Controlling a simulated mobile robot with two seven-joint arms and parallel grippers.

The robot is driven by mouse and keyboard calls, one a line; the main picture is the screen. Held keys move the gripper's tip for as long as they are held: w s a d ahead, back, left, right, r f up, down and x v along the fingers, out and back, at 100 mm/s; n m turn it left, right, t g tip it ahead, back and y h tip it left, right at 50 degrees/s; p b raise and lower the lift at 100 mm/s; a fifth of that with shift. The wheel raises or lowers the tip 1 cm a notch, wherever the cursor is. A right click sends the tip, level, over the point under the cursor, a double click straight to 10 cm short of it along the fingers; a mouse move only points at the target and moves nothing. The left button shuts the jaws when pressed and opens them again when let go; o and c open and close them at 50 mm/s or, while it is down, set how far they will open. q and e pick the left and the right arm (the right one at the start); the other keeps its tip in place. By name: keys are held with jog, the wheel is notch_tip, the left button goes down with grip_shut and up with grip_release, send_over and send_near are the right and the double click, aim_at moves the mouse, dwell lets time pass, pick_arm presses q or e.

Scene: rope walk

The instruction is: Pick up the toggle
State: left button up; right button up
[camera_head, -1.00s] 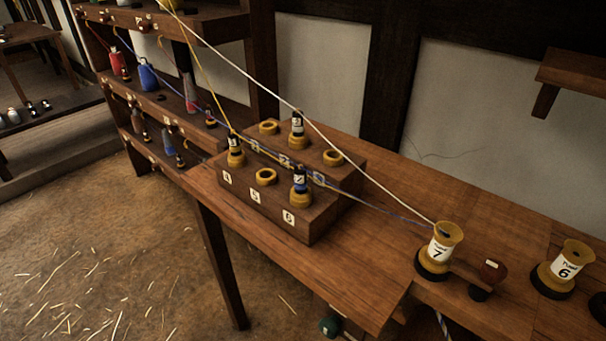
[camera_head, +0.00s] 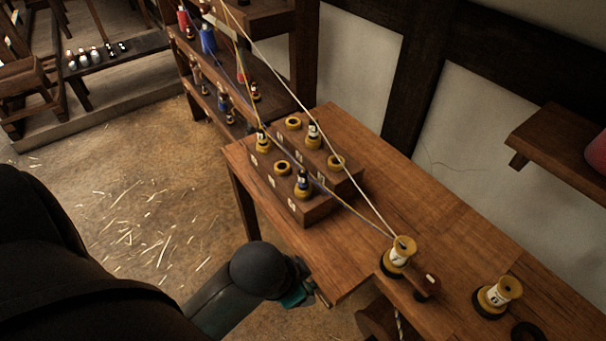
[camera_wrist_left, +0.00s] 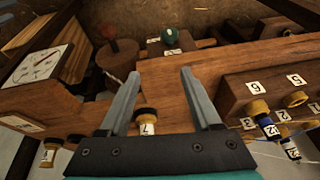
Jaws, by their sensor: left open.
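No thing in these frames is clearly marked as the toggle. The spool also shows there (camera_wrist_left: 146,130), low between the fingers. In the head view my left arm hides most of the gripper below the bench's front. My right gripper is not in view.
A stepped block (camera_head: 318,209) with yellow rings and small bobbins stands on the bench (camera_head: 450,220). Cords run taut from the shelf past it to the spool. Another spool (camera_head: 497,297) stands to the right.

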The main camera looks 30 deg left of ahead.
pick_arm(q)
jog(key=w+d+r+m+h, duration=0.1)
jog(key=w+r+m, duration=0.4)
jog(key=r+m, duration=0.3)
jog(key=m, duration=2.5)
send_near(301, 174)
jog(key=shift+y, duration=0.4)
jog(key=x, duration=1.2)
jog(key=shift+d+r+b, duration=0.15)
jog(key=shift+d+b, duration=0.2)
jog(key=shift+b, duration=0.05)
grip_shut()
jog(key=shift+m, duration=0.3)
